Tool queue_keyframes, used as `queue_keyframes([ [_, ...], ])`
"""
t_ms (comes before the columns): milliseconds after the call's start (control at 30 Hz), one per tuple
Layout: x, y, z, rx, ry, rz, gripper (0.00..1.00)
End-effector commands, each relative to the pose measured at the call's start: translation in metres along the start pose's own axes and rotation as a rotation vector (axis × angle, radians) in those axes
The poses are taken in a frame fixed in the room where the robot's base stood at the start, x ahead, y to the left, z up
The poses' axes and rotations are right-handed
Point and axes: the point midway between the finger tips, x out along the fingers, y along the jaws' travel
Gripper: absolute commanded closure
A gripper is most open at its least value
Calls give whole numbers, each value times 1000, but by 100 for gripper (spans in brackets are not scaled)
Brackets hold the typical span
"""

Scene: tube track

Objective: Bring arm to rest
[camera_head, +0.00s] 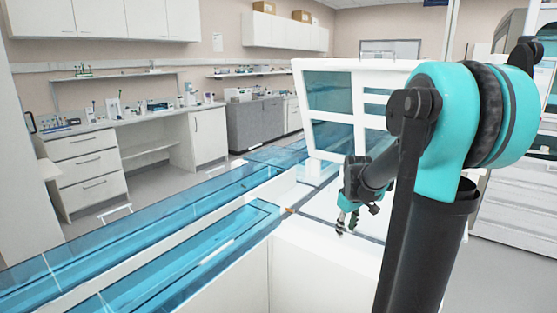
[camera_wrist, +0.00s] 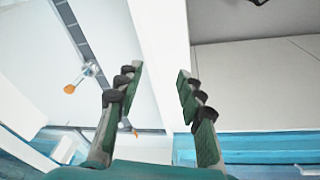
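My gripper (camera_head: 346,222) hangs from my arm above the white surface of the track unit (camera_head: 325,270), to the right of the blue-covered channels. In the wrist view my gripper (camera_wrist: 160,72) has its two fingers apart, with nothing between them but a view of the white edge behind. A small clear tube with an orange cap (camera_wrist: 70,89) lies by a dark track strip (camera_wrist: 72,35), left of the fingers. A small orange end (camera_wrist: 135,132) shows behind the left finger; the rest of it is hidden.
Long blue transparent covers (camera_head: 130,235) run along the left. A white panel with blue windows (camera_head: 328,92) stands behind my gripper. A lab bench with drawers (camera_head: 85,170) and small equipment lines the back left. Grey floor is free between bench and track.

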Motion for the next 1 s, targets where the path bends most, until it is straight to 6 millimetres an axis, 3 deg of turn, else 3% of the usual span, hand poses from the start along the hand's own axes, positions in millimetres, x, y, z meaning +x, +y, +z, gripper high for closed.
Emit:
queue_keyframes([
  [33,0,-18,17,45,14,6,62],
  [300,16,-98,104,329,99,29,62],
  [500,32,-136,151,482,149,28,62],
  [667,38,-148,165,533,164,26,62],
  [1000,38,-148,166,539,166,26,62],
])
